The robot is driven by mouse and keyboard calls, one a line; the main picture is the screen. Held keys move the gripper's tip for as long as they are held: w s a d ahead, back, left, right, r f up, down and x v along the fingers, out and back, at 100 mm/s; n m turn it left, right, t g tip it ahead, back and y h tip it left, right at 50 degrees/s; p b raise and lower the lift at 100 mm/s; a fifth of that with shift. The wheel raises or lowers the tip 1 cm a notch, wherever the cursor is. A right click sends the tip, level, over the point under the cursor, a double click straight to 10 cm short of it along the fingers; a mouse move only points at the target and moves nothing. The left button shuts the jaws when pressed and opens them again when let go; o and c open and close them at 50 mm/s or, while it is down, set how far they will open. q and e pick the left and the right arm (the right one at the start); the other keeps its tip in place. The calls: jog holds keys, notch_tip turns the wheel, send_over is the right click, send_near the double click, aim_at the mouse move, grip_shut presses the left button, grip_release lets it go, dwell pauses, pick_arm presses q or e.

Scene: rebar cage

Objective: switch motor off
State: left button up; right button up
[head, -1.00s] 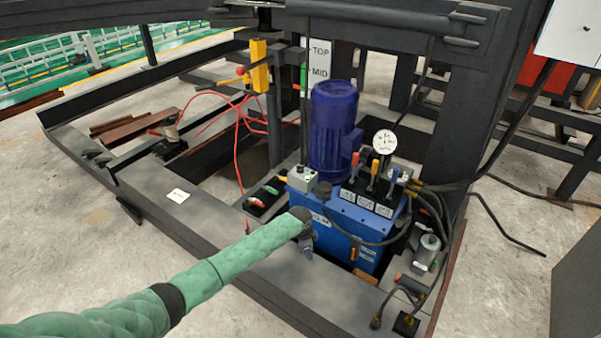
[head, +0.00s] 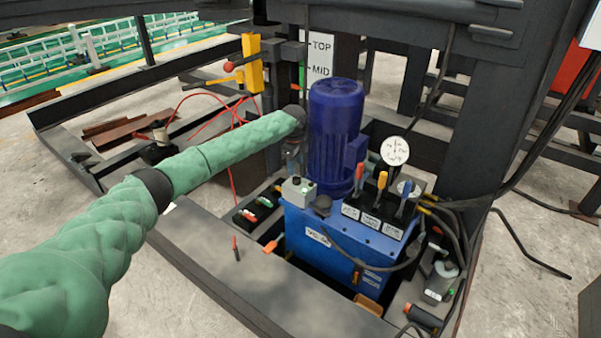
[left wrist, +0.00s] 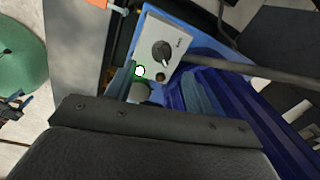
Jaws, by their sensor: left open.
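The blue motor (head: 336,130) stands upright on the blue hydraulic tank (head: 335,245). A small light-grey switch box (head: 298,191) sits on the tank's left corner, in front of the motor. In the left wrist view the box (left wrist: 150,30) shows a dark rotary knob (left wrist: 161,52) with a white pointer mark, and a lit greenish-white button (left wrist: 140,71) by its edge. My left gripper (head: 293,158) hangs just above and behind the box, left of the motor, apart from the box. It is open and empty; its fingertips are hard to make out. My right gripper is not in view.
Levers with red, yellow and blue handles (head: 382,180) and a round gauge (head: 395,151) stand right of the motor. A yellow valve block (head: 251,62) and red cables are at the left. Black frame beams surround the tank; hoses run at the right.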

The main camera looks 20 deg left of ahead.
aim_at(296, 177)
pick_arm(q)
jog(key=shift+w, duration=0.15)
jog(key=f, duration=0.5)
jog(key=shift+w, duration=0.2)
jog(key=shift+f, duration=1)
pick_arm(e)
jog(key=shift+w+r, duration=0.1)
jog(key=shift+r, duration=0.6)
pick_arm(q)
jog(key=c, duration=1)
jog(key=shift+o, duration=0.2)
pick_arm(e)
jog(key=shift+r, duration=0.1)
pick_arm(q)
jog(key=shift+p, duration=0.3)
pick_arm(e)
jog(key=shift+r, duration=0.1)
